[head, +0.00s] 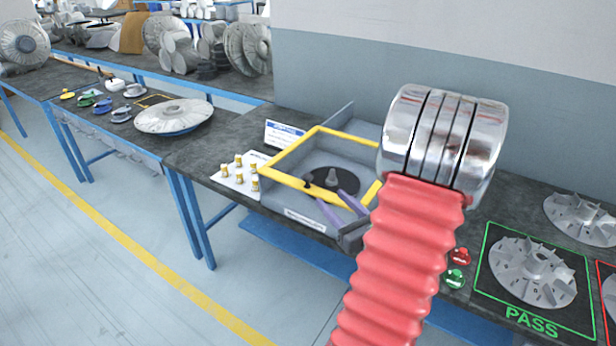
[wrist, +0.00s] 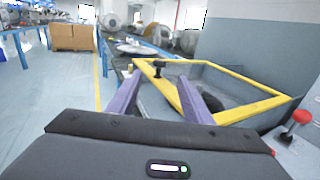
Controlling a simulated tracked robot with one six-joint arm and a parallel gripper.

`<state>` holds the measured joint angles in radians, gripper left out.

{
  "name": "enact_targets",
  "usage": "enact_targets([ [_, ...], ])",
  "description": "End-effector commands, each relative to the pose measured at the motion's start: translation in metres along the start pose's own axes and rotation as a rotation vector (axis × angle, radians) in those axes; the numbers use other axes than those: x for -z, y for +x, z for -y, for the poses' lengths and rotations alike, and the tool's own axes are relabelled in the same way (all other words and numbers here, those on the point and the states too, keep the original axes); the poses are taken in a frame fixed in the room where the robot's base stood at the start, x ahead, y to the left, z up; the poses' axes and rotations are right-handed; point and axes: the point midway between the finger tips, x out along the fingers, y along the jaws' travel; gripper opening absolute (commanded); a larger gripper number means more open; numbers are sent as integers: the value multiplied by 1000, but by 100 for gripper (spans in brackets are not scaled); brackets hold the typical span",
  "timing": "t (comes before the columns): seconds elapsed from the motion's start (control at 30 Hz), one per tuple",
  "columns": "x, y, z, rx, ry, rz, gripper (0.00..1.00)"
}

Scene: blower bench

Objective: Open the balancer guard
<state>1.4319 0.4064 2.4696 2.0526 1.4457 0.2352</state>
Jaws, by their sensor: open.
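The balancer is a grey box (head: 291,208) on the bench in the head view, with a dark disc (head: 322,179) inside. Its guard, a yellow frame (head: 288,149), lies across the top and looks lowered; it also shows in the wrist view (wrist: 245,107). A small black knob-like handle (wrist: 158,68) stands on the guard's near bar. My gripper (head: 329,195) has purple fingers, apart, at the front of the balancer. In the wrist view the handle appears between and beyond the fingertips (wrist: 160,80); contact cannot be told. My arm hides the balancer's right side in the head view.
A white board with several yellow-capped pieces (head: 240,174) lies left of the balancer. Red (head: 460,256) and green (head: 455,279) buttons and a PASS mat with an impeller (head: 532,270) are right. A red-knobbed lever (wrist: 301,117) stands right in the wrist view.

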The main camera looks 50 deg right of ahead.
Motion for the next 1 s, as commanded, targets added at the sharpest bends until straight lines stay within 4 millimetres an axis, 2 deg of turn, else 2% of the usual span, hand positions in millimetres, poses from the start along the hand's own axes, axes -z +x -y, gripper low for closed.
enact_targets([
  [0.17, 0, 10, 0, -3, -1, 0, 45],
  [0.37, 0, 32, -1, -5, -1, 1, 45],
  [1.0, 0, 122, -2, -5, -1, 0, 45],
])
